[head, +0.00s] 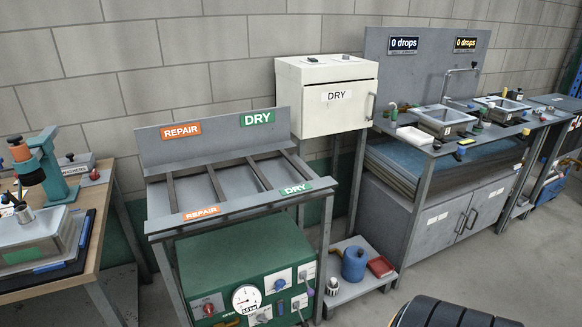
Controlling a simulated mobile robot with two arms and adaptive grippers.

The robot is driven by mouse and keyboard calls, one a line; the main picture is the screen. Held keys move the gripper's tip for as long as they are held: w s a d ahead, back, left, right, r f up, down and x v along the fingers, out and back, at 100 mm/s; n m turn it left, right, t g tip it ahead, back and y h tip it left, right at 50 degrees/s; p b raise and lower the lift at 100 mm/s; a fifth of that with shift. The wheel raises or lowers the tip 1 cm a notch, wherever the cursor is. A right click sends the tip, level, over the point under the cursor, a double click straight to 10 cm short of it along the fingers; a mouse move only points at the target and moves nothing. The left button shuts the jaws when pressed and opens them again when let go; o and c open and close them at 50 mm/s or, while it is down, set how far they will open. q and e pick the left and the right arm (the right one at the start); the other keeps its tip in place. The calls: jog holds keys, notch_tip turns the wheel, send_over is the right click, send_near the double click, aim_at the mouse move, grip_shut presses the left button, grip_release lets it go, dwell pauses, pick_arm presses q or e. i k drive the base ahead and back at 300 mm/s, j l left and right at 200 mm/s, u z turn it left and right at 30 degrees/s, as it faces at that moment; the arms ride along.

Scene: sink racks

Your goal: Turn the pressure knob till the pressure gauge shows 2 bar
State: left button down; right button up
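A green cabinet (225,262) stands under the sloped rack, with a control panel on its front. A round white pressure gauge (246,297) sits on the panel; its needle and the small dark readout below it are too small to read surely. No label shows which one is the pressure knob. The panel's lower edge is cut off by the picture.
The rack (215,190) with REPAIR and DRY signs overhangs the panel. A low shelf (345,293) with a blue canister (354,264) stands to its right. A wooden workbench (92,225) is at left, a sink bench (440,152) at right.

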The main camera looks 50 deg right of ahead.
aim_at(279, 285)
jog(key=z, duration=1.5)
